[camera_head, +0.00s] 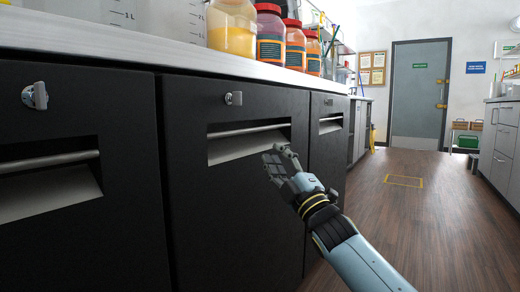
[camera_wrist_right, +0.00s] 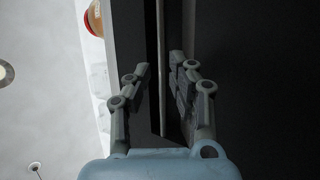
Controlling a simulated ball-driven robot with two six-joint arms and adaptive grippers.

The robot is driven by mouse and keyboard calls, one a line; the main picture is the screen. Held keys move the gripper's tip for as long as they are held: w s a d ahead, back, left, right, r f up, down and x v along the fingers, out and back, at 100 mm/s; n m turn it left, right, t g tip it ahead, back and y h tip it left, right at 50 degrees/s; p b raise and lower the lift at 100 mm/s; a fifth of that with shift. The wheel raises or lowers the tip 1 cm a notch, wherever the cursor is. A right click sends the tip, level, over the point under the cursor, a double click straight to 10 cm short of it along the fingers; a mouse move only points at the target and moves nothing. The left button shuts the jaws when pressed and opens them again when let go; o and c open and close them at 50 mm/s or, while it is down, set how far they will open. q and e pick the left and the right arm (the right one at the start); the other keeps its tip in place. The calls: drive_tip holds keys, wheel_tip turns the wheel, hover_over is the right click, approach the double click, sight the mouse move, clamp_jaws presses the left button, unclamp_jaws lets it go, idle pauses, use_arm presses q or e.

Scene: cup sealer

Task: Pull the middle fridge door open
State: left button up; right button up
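The middle fridge door (camera_head: 235,200) is a black panel under the counter and looks closed. It has a recessed grey handle bar (camera_head: 243,131) and a metal lock (camera_head: 233,98) above it. My right gripper (camera_head: 280,158) is in front of the door at the right end of the handle recess, with its fingers pointing toward it. In the right wrist view the two fingers (camera_wrist_right: 160,62) are apart, and a thin light bar (camera_wrist_right: 161,100), apparently the handle, runs between them. I cannot tell whether they touch it. My left gripper is out of view.
Similar black doors stand left (camera_head: 90,215) and right (camera_head: 328,155) of the middle one. Jars with red lids (camera_head: 270,35) stand on the white counter (camera_head: 150,50) above. The wooden floor (camera_head: 430,215) to the right is clear up to the grey door (camera_head: 418,90).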

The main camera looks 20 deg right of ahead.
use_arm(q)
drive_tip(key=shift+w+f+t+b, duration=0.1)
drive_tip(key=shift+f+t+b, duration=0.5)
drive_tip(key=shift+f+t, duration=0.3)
use_arm(e)
drive_tip(key=x, duration=0.9)
drive_tip(key=shift+w, duration=0.15)
clamp_jaws()
